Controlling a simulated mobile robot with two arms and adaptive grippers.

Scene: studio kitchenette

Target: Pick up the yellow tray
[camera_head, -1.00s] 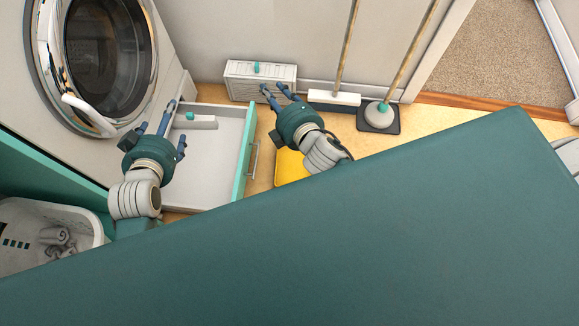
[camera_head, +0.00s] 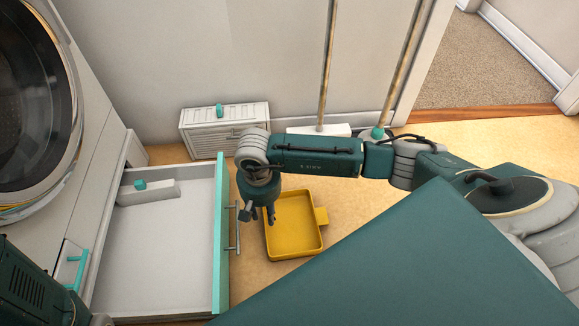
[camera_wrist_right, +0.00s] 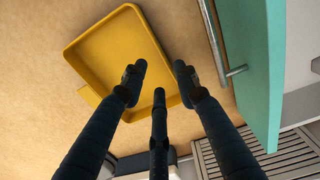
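The yellow tray (camera_head: 296,236) lies flat on the floor just right of the open drawer's front in the head view. It is square and shallow, with a raised rim and a tab on its right side, and it looks empty. It also shows in the right wrist view (camera_wrist_right: 112,48). My right gripper (camera_head: 262,216) points down at the tray's left edge, its fingers partly overlapping that edge in the head view. In the right wrist view the gripper's fingers (camera_wrist_right: 159,76) are spread and empty, apart from the tray's surface. My left gripper is out of view.
The open drawer (camera_head: 160,250) with a teal front and metal handle (camera_head: 238,228) stands close left of the tray. A white slatted box (camera_head: 224,125) is against the wall. A mop and a plunger stand behind my right arm. Floor is free right of the tray.

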